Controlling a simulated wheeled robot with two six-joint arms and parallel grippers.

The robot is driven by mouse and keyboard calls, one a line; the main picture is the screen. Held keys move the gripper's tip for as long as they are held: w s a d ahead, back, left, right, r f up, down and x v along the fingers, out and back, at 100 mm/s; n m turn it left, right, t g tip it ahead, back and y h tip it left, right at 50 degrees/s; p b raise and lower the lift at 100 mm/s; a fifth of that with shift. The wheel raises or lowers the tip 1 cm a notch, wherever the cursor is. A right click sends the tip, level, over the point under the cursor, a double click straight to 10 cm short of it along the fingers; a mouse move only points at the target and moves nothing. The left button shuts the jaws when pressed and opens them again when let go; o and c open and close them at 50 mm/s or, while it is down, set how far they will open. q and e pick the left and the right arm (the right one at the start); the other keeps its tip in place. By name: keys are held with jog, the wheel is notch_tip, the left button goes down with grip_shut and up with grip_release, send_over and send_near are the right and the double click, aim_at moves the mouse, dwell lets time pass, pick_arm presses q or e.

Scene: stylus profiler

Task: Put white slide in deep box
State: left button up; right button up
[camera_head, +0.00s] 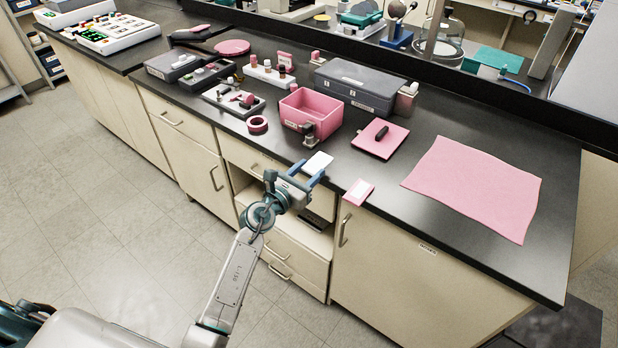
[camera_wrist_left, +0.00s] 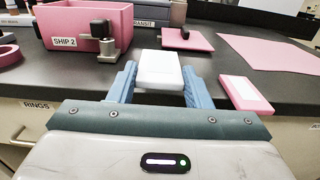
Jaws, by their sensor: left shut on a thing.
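A white slide (camera_head: 318,162) is held between the blue fingers of my left gripper (camera_head: 308,170), at the bench's front edge. In the left wrist view the white slide (camera_wrist_left: 159,70) lies flat between the two fingers of my left gripper (camera_wrist_left: 160,80). The deep box is a pink open-topped box (camera_head: 295,116), just behind and left of the slide. The wrist view shows the pink box (camera_wrist_left: 62,22) at upper left, labelled "SHIP 2". Part of its inside floor is hidden. My right gripper is not in view.
A dark clamp-like fitting (camera_head: 309,136) stands at the box's front corner. A pink-and-white slide (camera_head: 358,192) lies at the bench edge. A pink lid with a dark handle (camera_head: 380,137), a pink mat (camera_head: 478,187), a grey case (camera_head: 357,88) and a pink tape ring (camera_head: 257,124) are nearby.

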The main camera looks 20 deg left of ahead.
pick_arm(q)
jog(key=shift+w+d+f+b, duration=0.1)
jog(key=shift+w+f+b, duration=0.1)
jog(key=shift+f, duration=0.45)
jog(key=shift+w+f+b, duration=0.2)
jog(key=shift+f, duration=0.75)
jog(key=shift+f, duration=0.2)
jog(key=o, duration=1.4)
jog(key=b+v, duration=0.2)
jog(key=v, duration=0.9)
jog(key=shift+d+r, duration=0.1)
